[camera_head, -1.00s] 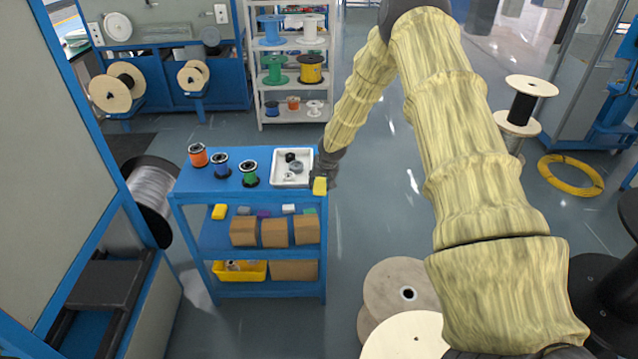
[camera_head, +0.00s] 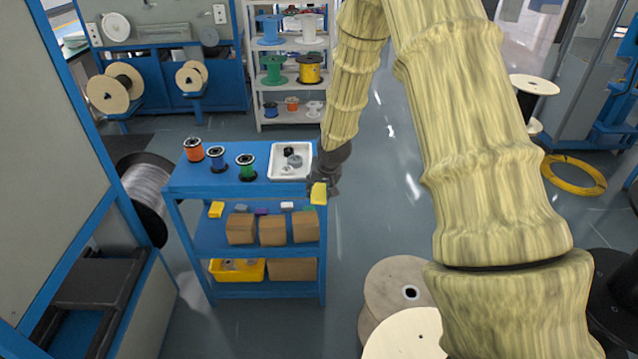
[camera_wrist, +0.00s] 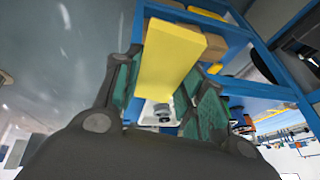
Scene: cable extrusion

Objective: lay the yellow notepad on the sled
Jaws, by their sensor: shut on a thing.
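The yellow notepad (camera_head: 319,194) is held in my gripper (camera_head: 325,182) at the right front corner of the blue cart (camera_head: 210,180), about at the height of its top. In the wrist view the notepad (camera_wrist: 170,60) shows as a plain yellow slab between the two green-padded fingers of my gripper (camera_wrist: 162,88). The gripper is shut on it. It sticks out past the fingertips. I cannot make out a sled for certain in either view.
The cart top holds several small spools (camera_head: 216,159) and a white tray (camera_head: 291,161) with small parts. Its middle shelf holds small coloured blocks (camera_head: 216,209) and cardboard boxes (camera_head: 273,230). A yellow bin (camera_head: 237,270) sits below. Large wooden reels (camera_head: 402,285) stand right of the cart.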

